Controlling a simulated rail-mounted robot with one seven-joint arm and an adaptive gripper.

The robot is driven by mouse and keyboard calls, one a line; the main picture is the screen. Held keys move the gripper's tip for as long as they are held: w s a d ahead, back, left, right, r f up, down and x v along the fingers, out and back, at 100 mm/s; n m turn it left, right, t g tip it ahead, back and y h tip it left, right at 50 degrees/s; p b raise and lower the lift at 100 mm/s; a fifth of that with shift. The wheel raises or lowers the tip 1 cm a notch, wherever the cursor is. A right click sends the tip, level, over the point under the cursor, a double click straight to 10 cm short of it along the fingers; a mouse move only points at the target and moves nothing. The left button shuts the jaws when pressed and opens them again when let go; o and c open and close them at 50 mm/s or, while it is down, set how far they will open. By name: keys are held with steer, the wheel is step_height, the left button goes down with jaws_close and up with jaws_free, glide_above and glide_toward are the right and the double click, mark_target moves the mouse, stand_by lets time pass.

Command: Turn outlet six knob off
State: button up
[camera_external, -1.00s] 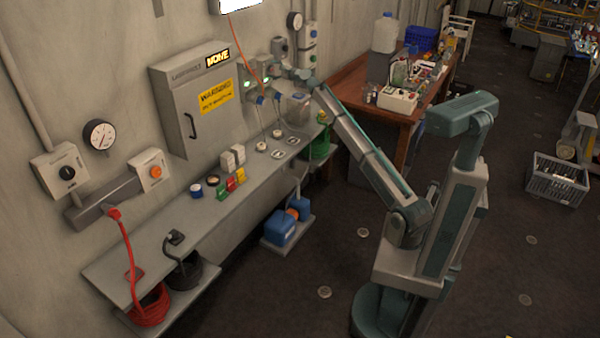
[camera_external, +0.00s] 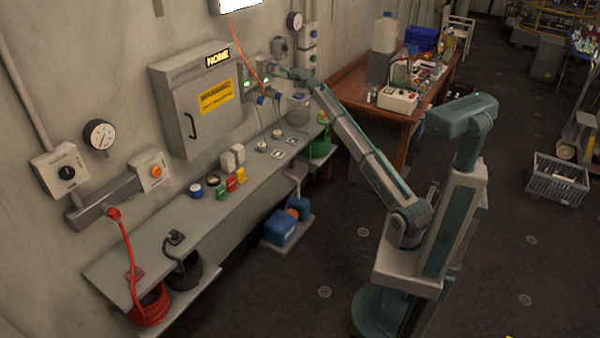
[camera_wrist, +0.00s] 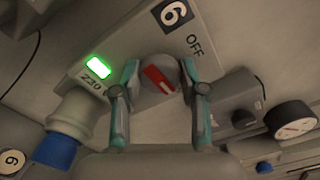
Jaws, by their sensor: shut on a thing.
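The outlet six knob (camera_wrist: 157,82) is a round grey knob with a red pointer bar, seen in the wrist view. My gripper (camera_wrist: 160,70) is shut on it, with one teal finger on each side. The red bar lies tilted, running from upper left to lower right. A plate with the number 6 (camera_wrist: 174,14) and the printed word OFF (camera_wrist: 194,45) sit above and right of the knob. In the external view my gripper (camera_external: 267,74) is at the wall outlets, and the knob is hidden.
A grey outlet socket with a blue cap (camera_wrist: 56,148) is close below left of my gripper. A gauge (camera_wrist: 291,119) and grey fittings are at right. The shelf (camera_external: 215,208) runs below the outlets, and a grey cabinet (camera_external: 170,105) stands left of them.

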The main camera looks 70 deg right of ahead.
steer(key=n+b, duration=0.1)
steer(key=b, duration=0.1)
steer(key=n+b, duration=0.1)
steer(key=n, duration=0.1)
steer(key=shift+f+b, duration=0.25)
steer(key=shift+b, duration=0.15)
steer(key=n+b, duration=0.5)
steer(key=n, duration=0.1)
steer(key=n+b, duration=0.4)
steer(key=shift+r+n+b, duration=0.2)
steer(key=shift+n+b, duration=1.4)
steer(key=shift+n, duration=0.5)
steer(key=shift+r, duration=0.1)
steer(key=o, duration=1.1)
steer(key=shift+o, duration=0.2)
steer(key=shift+s, duration=0.1)
